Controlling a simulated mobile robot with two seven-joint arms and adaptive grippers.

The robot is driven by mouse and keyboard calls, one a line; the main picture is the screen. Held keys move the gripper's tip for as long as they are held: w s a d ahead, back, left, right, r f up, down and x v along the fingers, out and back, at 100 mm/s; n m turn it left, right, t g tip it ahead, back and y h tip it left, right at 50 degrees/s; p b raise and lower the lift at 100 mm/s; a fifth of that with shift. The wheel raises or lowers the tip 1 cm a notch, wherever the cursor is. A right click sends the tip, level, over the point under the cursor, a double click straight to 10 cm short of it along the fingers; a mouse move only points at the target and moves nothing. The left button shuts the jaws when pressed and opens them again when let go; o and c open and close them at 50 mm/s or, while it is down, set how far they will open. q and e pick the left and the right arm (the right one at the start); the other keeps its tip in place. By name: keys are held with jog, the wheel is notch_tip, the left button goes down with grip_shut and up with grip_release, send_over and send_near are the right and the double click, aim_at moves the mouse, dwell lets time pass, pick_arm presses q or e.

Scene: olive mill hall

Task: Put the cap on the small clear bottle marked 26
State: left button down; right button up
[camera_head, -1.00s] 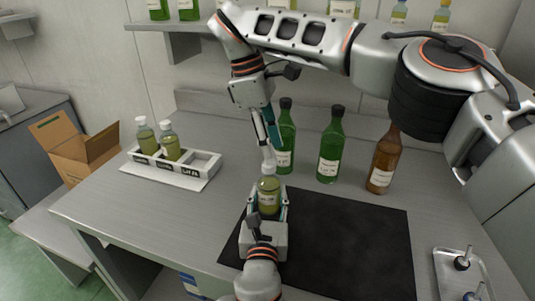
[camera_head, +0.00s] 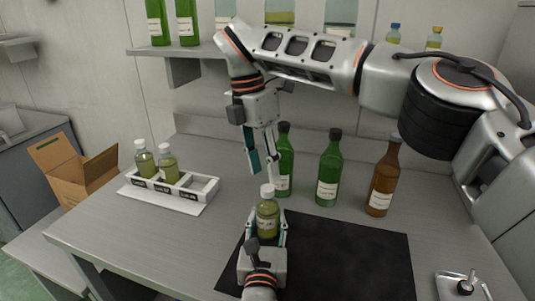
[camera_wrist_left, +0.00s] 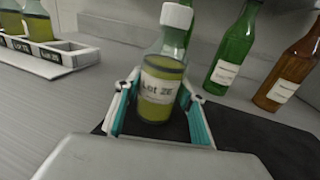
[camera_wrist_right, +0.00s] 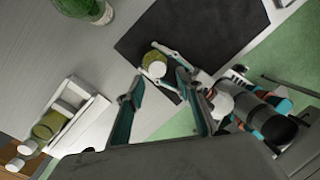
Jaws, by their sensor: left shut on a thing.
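The small clear bottle (camera_head: 267,219) holds yellow-green liquid and stands upright at the mat's left part. Its label seems to read Lot 26 in the left wrist view (camera_wrist_left: 160,88). My left gripper (camera_head: 268,226) is shut around its body from the front. The white cap (camera_head: 267,190) sits on the bottle's mouth and looks straight; it also shows in the left wrist view (camera_wrist_left: 176,15). How tight it is cannot be told. My right gripper (camera_head: 263,165) is open and empty above the cap, apart from it. The right wrist view shows its spread fingers (camera_wrist_right: 158,82).
A white rack (camera_head: 200,190) with two capped bottles and an empty slot stands left. Two green bottles (camera_head: 328,172) and a brown bottle (camera_head: 383,180) stand behind the black mat (camera_head: 350,255). A metal tray (camera_head: 452,287) lies front right.

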aim_at(267, 187)
jog(key=n, duration=0.6)
jog(key=shift+d+r, duration=0.2)
jog(key=shift+r, duration=0.15)
jog(key=n, duration=0.6)
jog(key=shift+w+d+r+y, duration=0.1)
jog(key=shift+r+y, duration=0.25)
jog(key=shift+y, duration=0.05)
jog(key=n, duration=0.6)
jog(key=shift+d+r, duration=0.1)
jog(key=shift+r, duration=0.3)
jog(key=n, duration=0.4)
jog(key=n+y, duration=0.1)
jog(key=n, duration=0.1)
jog(key=shift+r+t, duration=0.3)
jog(key=shift+r, duration=0.1)
jog(key=shift+f, duration=4)
